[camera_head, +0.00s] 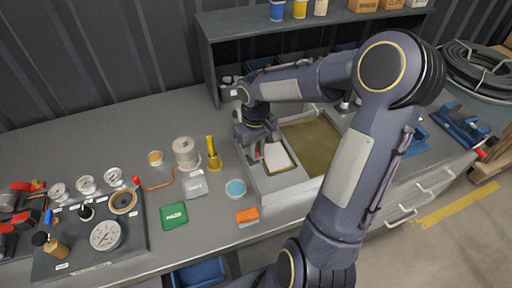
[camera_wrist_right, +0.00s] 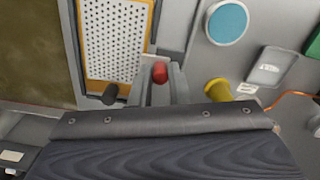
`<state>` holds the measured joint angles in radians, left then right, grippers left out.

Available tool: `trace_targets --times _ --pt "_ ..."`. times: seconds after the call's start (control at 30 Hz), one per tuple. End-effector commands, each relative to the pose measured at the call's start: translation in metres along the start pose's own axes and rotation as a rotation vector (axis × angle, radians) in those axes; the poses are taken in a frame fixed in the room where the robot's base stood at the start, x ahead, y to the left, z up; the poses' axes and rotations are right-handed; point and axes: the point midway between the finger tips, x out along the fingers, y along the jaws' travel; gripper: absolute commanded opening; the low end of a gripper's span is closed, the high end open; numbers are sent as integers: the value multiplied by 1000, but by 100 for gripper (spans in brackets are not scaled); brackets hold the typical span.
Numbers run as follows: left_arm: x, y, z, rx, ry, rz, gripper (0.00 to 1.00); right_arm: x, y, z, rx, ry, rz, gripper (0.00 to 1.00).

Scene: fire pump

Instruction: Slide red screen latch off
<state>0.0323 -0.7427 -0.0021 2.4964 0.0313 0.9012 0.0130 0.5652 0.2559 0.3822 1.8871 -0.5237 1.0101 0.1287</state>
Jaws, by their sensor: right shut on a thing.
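The red screen latch (camera_wrist_right: 160,70) shows as a small red knob in the right wrist view, beside the lower right corner of a perforated screen (camera_wrist_right: 116,38) with a yellow-orange frame. My right gripper (camera_wrist_right: 162,78) has its two grey fingers on either side of the knob, shut on it. In the head view my right gripper (camera_head: 258,150) points down at the left side of the basin (camera_head: 262,188), beside the screen (camera_head: 279,158). The latch is mostly hidden by the gripper there. My left gripper is not in view.
A dark knob (camera_wrist_right: 110,94) stands by the screen's lower edge. A gauge panel (camera_head: 90,235) stands farther left.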

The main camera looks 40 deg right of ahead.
Motion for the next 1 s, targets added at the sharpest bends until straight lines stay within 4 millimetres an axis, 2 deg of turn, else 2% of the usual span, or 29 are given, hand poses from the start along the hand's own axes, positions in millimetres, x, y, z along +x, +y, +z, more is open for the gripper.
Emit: trace_targets --times 0.2,0.43,0.47,0.63,0.87,1.0 --pt "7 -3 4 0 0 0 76 1 -15 -4 -4 2 0 0" --pt "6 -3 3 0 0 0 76 0 -16 -5 -2 2 -3 0" --pt "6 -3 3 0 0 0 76 0 -16 -5 -2 2 -4 17" --pt "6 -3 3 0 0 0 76 0 -16 -4 -2 2 -2 38" --pt "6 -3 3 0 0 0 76 0 -15 -4 0 1 -1 38" --pt "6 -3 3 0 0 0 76 -9 -14 -5 0 3 1 38"
